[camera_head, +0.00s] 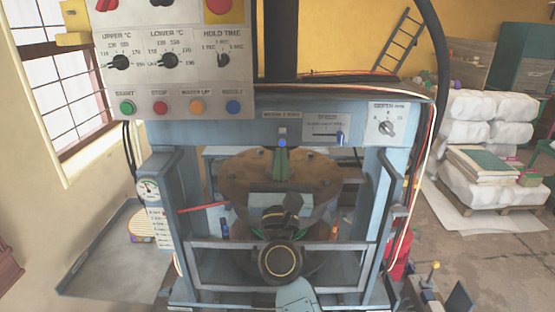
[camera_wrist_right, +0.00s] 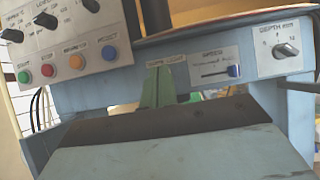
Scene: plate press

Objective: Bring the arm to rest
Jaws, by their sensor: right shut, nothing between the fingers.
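My right gripper (camera_head: 281,153) is in front of the blue plate press (camera_head: 245,118), near the middle of the head view. Its two green fingers point toward the press's upper front panel and lie together, with nothing between them. In the right wrist view the same shut fingers (camera_wrist_right: 158,72) show in front of the work light label. I cannot tell whether they touch the panel. My right arm comes in from the bottom centre and covers part of the press opening. My left gripper is not in view.
A control box (camera_head: 180,72) with knobs and coloured buttons hangs at the upper left. The press's side posts and front bar (camera_head: 335,250) stand close around my arm. A grey tray (camera_head: 95,262) is at the left. Wrapped white sacks (camera_head: 470,140) stand on a pallet at the right.

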